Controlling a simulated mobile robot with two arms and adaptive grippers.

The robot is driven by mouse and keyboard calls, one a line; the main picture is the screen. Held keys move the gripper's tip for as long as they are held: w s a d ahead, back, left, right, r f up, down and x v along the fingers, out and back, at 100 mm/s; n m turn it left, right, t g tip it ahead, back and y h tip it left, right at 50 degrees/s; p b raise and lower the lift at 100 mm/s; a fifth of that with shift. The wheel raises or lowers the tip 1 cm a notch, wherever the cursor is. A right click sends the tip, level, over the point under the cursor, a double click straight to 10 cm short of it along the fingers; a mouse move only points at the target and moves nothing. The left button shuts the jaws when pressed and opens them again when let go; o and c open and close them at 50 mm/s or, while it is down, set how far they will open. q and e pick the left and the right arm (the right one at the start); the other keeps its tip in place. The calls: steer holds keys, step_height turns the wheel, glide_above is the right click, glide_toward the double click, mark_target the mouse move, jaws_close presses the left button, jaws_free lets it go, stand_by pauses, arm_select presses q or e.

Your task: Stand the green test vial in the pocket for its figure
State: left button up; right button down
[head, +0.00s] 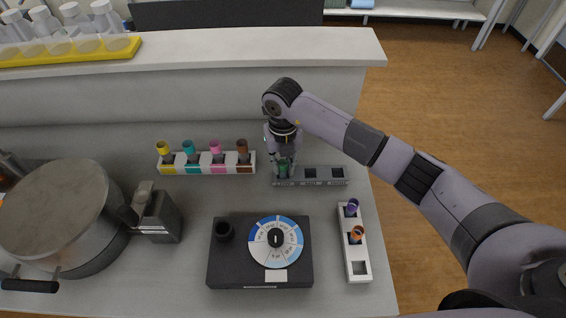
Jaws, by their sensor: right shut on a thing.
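My right gripper (284,158) is shut on the green test vial (284,171) and points down over the grey rack (324,181). The vial is upright at the rack's left pocket, and the fingers hide much of it. I cannot tell how deep it sits. The rack's middle and right pockets look empty, and the labels on its front are too small to read. The black analyser (230,268) has a blue and white dial (292,256) and a dark round port (223,231). My left gripper is not in view.
A white rack (202,170) holds yellow, teal, pink and brown-capped vials. Another white rack (357,268) holds purple and orange vials, with its front pocket empty. A large pot (62,215) and a grey device (162,218) stand left. A raised shelf (230,58) runs behind.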

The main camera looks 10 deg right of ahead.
mark_target(283, 163)
steer(key=c, duration=1.9)
jaws_free()
steer(key=shift+f, duration=0.15)
steer(key=o, duration=0.5)
steer(key=shift+c, duration=0.2)
steer(key=shift+r, duration=0.35)
step_height(283, 163, up, 12)
steer(key=b, duration=0.3)
steer(key=shift+f, duration=0.2)
